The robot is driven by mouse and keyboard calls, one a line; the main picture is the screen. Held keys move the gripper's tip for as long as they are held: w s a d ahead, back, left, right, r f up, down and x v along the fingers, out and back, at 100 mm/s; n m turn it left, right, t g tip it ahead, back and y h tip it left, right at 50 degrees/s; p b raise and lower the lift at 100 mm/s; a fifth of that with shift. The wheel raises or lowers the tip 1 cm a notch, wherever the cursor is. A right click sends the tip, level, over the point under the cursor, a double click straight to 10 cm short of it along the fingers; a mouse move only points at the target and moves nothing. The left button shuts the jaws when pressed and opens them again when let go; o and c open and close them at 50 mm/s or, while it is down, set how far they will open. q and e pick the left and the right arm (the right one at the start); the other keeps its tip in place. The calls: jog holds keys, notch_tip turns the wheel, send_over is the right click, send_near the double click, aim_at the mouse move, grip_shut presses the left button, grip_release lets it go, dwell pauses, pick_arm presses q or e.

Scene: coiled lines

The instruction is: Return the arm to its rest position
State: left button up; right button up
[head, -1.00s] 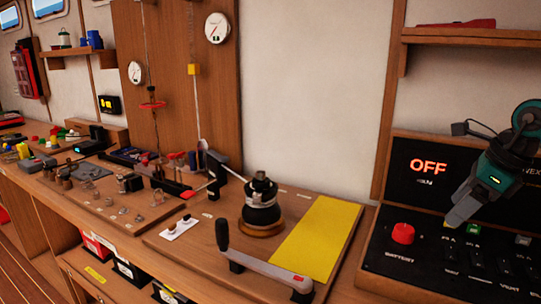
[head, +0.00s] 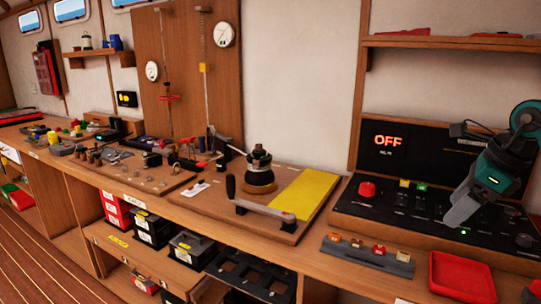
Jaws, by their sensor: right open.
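My right gripper (head: 458,213) shows at the right in the head view, on a teal and grey wrist. It is open and empty, with its fingers pointing down and left. It is in front of the black switch panel (head: 352,205), over the panel's middle right part in the picture; I cannot tell whether it touches the panel. The panel has a red knob (head: 367,190) and a display reading OFF (head: 389,141). My left gripper is not in view.
A red tray (head: 461,278) and a grey rack (head: 367,255) lie in front. Boxes (head: 153,230) fill the lower shelf. A wooden shelf (head: 450,42) hangs above.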

jog(key=s+a+f+m+t+y, duration=0.1)
jog(key=a+f+m+y, duration=0.3)
jog(key=a, duration=0.5)
jog(key=s+a+f+m+t+y, duration=0.25)
jog(key=a+y, duration=0.35)
jog(key=a, duration=0.4)
jog(key=s+a+f+m+y, duration=0.1)
jog(key=a+f+m+y, duration=0.3)
jog(key=a, duration=0.5)
jog(key=s+d+f+m+t+h, duration=0.2)
jog(key=s+f+m+h, duration=0.5)
jog(key=f+m, duration=0.5)
jog(key=s+d+f+m+t+h, duration=0.1)
jog(key=s+d+f+m+h, duration=0.4)
jog(key=m, duration=1.5)
jog(key=s+f+h, duration=0.2)
jog(key=s+f, duration=0.3)
jog(key=f, duration=0.3)
jog(key=shift+t+h, duration=0.35)
jog(key=shift+h, duration=0.05)
jog(key=shift+d+m, duration=0.1)
jog(key=shift+m, duration=0.15)
